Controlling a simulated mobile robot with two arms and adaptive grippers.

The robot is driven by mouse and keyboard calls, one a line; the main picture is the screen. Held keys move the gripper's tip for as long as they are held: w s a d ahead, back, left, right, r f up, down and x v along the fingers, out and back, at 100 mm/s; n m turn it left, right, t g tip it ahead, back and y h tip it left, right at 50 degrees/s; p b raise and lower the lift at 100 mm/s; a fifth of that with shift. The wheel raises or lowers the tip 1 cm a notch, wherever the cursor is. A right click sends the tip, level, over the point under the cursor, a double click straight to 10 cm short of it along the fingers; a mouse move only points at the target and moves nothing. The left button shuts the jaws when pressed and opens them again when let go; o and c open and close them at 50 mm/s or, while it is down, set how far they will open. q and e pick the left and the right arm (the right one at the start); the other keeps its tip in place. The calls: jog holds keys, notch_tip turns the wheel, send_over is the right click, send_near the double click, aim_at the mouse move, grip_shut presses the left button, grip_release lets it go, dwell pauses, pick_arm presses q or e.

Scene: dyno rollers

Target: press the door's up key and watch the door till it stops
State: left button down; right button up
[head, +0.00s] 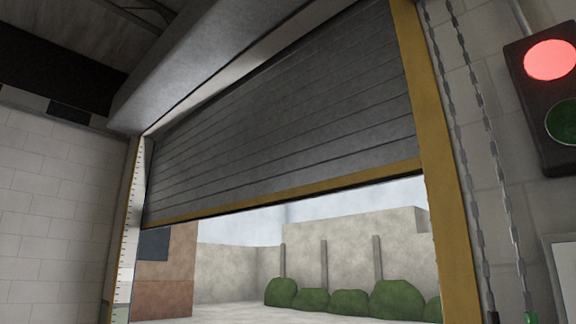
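The grey slatted roller door (285,115) hangs partly open in its frame. Its yellow bottom edge (290,197) sits about halfway down the part of the opening in view. Daylight and an outside yard show below it. The door's key panel is not clearly in view; only the corner of a pale board (563,265) shows at the lower right edge. Neither of my grippers is in view.
A signal light (549,60) on the right wall is lit red, its green lamp dark. Chains (480,130) hang beside the yellow right post (437,160). A marked strip (130,235) lines the left jamb. Outside are bushes (348,303) and a wall (350,245).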

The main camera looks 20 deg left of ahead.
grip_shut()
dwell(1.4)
